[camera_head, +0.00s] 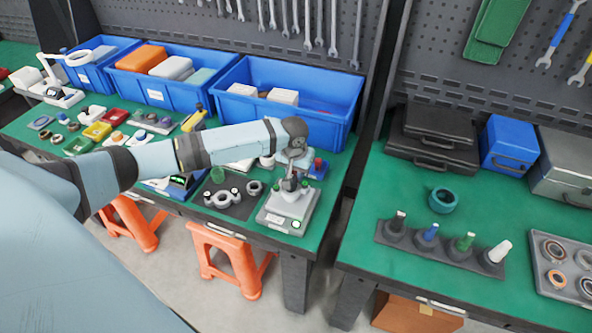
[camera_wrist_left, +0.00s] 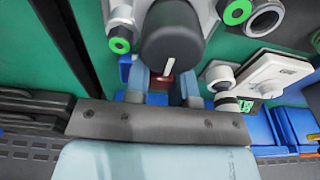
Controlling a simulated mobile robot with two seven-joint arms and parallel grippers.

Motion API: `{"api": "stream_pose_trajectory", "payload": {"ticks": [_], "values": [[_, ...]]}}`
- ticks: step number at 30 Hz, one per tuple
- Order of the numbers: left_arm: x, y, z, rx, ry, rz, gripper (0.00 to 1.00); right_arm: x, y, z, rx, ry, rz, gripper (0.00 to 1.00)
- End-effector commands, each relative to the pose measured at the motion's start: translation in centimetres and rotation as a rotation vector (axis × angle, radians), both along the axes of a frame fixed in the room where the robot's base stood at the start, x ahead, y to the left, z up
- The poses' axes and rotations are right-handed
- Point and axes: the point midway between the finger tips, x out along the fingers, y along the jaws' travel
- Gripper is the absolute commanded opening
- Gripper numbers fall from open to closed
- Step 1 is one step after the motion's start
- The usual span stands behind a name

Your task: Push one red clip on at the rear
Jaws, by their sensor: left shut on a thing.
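The grey test fixture (camera_head: 286,210) stands at the front edge of the left bench, with a light, rounded part on top. My left gripper (camera_head: 291,183) is over it, pointing down. In the left wrist view, my left gripper (camera_wrist_left: 163,88) is shut on a small dark-red piece, the red clip (camera_wrist_left: 160,82), at the near side of a black round knob (camera_wrist_left: 172,34) with a white mark. The knob partly covers the clip, and I cannot tell if the clip touches the fixture. The clip is hidden in the head view. My right gripper is not in view.
A small blue holder (camera_head: 318,170) with a red piece stands just behind the fixture. A dark mat (camera_head: 236,205) with ring parts lies to its left. Blue bins (camera_head: 330,127) line the back. A gap separates this bench from the right bench (camera_head: 375,225).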

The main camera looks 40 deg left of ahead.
Motion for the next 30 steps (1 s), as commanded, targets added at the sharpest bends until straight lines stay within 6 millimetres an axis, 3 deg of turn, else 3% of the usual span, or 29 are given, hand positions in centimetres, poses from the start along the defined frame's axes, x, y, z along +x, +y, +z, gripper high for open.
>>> {"api": "stream_pose_trajectory", "payload": {"ticks": [22,23,26,30], "values": [[0.0,0.0,-1.2,0.000,0.000,0.000,0.04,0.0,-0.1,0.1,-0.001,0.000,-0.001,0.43],[0.0,0.0,-1.2,0.000,0.000,0.000,0.30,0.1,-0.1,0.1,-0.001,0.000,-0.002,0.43],[0.0,0.0,-1.2,0.000,0.000,0.000,0.53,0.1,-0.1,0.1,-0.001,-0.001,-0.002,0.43],[0.0,0.0,-1.2,0.000,0.000,0.000,0.53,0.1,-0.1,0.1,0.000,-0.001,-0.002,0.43]]}}
